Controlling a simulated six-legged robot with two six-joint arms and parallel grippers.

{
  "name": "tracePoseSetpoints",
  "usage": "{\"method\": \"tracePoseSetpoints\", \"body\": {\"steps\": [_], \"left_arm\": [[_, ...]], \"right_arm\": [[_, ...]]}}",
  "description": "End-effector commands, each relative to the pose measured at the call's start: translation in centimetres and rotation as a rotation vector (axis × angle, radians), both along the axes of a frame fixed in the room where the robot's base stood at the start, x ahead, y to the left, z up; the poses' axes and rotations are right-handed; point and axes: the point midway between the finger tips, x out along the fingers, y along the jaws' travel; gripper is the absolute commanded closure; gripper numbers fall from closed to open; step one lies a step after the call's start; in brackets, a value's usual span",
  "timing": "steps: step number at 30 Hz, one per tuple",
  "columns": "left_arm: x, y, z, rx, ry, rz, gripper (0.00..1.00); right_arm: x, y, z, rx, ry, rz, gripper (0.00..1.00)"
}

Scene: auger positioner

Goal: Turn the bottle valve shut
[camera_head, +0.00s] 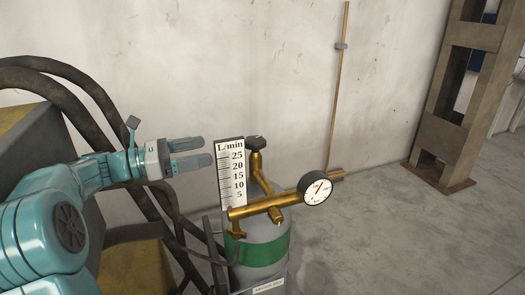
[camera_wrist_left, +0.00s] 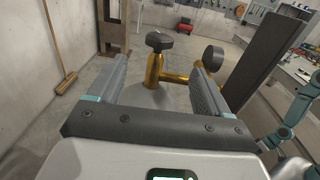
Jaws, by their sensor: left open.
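The bottle valve has a dark handwheel (camera_head: 256,142) on a brass stem (camera_head: 257,165), upright on top of a grey gas bottle (camera_head: 262,276) with a green band (camera_head: 262,249). My left gripper (camera_head: 207,153) is open and empty, to the left of the handwheel at about its height and apart from it. In the left wrist view the handwheel (camera_wrist_left: 160,41) shows ahead, beyond and between the two fingers (camera_wrist_left: 160,78).
A brass regulator (camera_head: 258,207) with a round gauge (camera_head: 317,189) and an L/min scale plate (camera_head: 231,173) stand close to the valve. Thick dark hoses (camera_head: 88,95) hang at the left. A rusty steel post (camera_head: 447,100) stands at the right.

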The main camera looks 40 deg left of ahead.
Motion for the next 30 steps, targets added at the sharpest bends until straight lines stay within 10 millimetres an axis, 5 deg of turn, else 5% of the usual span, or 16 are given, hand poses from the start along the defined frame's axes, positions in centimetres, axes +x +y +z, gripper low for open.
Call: {"method": "tracePoseSetpoints", "body": {"steps": [5,21,30], "left_arm": [[1.8,-0.9,0.1,-0.002,-0.001,-0.004,0.21],[12.6,-6.1,0.1,-0.001,0.0,-0.004,0.21],[14.7,-7.0,-0.1,0.0,0.0,0.0,0.21]], "right_arm": [[0.0,0.0,0.5,0.0,-0.001,0.0,0.57],[0.0,0.0,3.1,0.0,0.0,0.0,0.57],[0.0,0.0,3.4,0.0,0.0,0.0,0.57]]}}
